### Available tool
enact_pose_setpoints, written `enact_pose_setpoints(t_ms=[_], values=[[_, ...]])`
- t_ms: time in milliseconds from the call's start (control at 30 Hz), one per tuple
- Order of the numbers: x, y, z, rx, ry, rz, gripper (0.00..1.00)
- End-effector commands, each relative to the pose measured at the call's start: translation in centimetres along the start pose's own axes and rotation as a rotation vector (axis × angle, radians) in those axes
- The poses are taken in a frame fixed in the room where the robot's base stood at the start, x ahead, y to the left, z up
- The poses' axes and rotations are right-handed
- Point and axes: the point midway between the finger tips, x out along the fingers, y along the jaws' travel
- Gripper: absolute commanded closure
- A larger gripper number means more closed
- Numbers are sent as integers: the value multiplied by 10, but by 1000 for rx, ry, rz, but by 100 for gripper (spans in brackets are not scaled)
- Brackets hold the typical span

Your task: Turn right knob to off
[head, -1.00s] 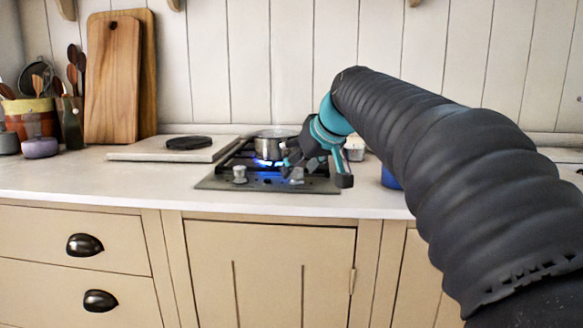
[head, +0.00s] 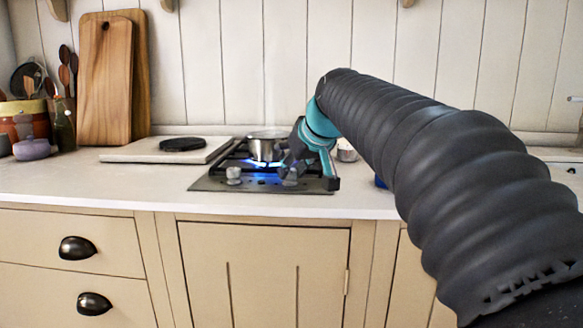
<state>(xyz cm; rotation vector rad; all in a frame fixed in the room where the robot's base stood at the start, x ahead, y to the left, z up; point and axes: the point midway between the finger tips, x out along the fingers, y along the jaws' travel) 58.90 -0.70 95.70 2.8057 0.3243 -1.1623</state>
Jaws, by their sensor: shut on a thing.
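The right knob (head: 290,176) is a small grey knob on the front strip of the dark cooktop (head: 215,184). My gripper (head: 289,170) reaches down to it from the right and is shut on it; the fingertips are small and partly hidden. The left knob (head: 233,174) stands free on the same strip. A metal pot (head: 264,148) sits on the cooktop behind my gripper, and a blue flame (head: 258,162) burns under it. The knob's pointer is too small to read.
A pale board (head: 140,153) with a black round piece (head: 182,144) lies left of the cooktop. Wooden boards (head: 104,85) lean on the wall. A small light cup (head: 347,153) stands right of the cooktop, and a blue thing (head: 381,182) is partly behind my arm.

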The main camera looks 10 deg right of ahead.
Motion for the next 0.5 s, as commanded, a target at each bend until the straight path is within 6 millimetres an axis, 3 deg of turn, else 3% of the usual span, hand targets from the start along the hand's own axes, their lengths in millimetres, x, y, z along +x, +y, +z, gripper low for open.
enact_pose_setpoints(t_ms=[500], values=[[1,-9,-2,272,1,279,100]])
